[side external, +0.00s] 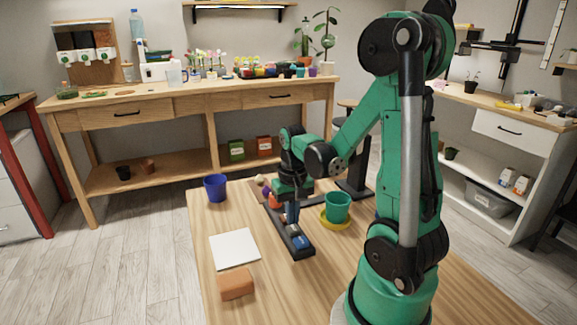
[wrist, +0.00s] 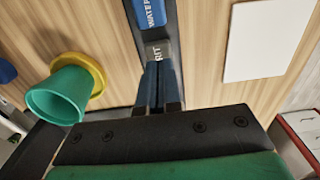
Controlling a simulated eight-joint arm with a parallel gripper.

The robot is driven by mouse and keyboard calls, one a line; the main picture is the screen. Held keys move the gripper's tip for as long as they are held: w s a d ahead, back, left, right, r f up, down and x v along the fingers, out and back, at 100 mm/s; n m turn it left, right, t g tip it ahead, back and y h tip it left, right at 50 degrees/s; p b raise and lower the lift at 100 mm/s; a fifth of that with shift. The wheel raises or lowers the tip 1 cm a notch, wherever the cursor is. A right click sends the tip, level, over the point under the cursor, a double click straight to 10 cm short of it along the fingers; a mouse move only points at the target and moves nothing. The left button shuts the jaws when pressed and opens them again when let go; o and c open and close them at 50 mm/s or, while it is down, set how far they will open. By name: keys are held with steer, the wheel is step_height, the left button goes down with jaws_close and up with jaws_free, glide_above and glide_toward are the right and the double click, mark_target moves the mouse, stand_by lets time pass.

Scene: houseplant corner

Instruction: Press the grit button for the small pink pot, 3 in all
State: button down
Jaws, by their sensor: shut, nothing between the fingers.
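A long dark button panel (side external: 306,252) lies on the wooden table. In the wrist view its grey button (wrist: 157,48) shows the letters "RIT"; my fingers cover part of it. A blue button (wrist: 152,12) marked "WATER" sits beyond it, and also shows in the side view (side external: 299,241). My gripper (wrist: 158,68) is shut and empty, pointing down at the grey button; I cannot tell whether the tips touch it. In the side view my gripper (side external: 292,222) is over the panel. I cannot make out a small pink pot on the table.
A green pot (side external: 337,206) stands on a yellow saucer (side external: 334,225) right of the panel. A blue pot (side external: 215,187) stands at the back left. A white square sheet (side external: 235,249) and a terracotta-coloured block (side external: 236,284) lie left of the panel.

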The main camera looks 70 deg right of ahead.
mark_target(296, 228)
step_height(296, 228, up, 11)
steer(key=shift+r, duration=0.2)
stand_by(0.3)
stand_by(2.4)
steer(key=m+t, duration=0.2)
steer(key=m, duration=0.4)
steer(key=f+m+t, duration=0.1)
steer(key=m+t, duration=0.2)
steer(key=m, duration=0.3)
steer(key=f+m+t, duration=0.1)
steer(key=m+t, duration=0.1)
steer(key=m, duration=0.5)
steer(key=shift+s+f+h, duration=0.1)
steer(key=shift+s+h, duration=0.2)
steer(key=shift+s, duration=0.1)
steer(key=shift+f, duration=0.1)
steer(key=shift+f, duration=4.25)
